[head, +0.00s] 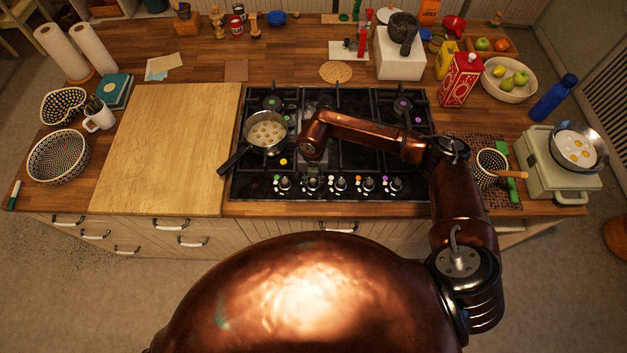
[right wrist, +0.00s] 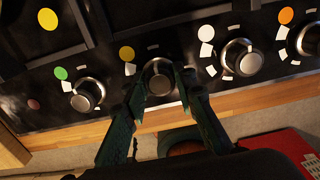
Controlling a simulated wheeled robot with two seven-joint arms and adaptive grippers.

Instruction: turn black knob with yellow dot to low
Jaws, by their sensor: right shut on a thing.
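The black knob with the yellow dot (right wrist: 159,78) is on the front panel of the cooktop, second from the left. Its yellow dot (right wrist: 127,53) is just above and left of it in the right wrist view, with white level marks of growing size along its left side. I cannot tell where its pointer stands. My right gripper (right wrist: 163,80) has its two dark green fingers on either side of this knob, shut on it. My left gripper is not in view.
Neighbouring knobs are close: the green-dot knob (right wrist: 88,95) at left, the white-dot knob (right wrist: 239,57) and an orange-dot knob (right wrist: 312,41) at right. A pan (head: 266,132) with round food stands on the left burner, its handle pointing front left. A wooden board (head: 165,150) lies left.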

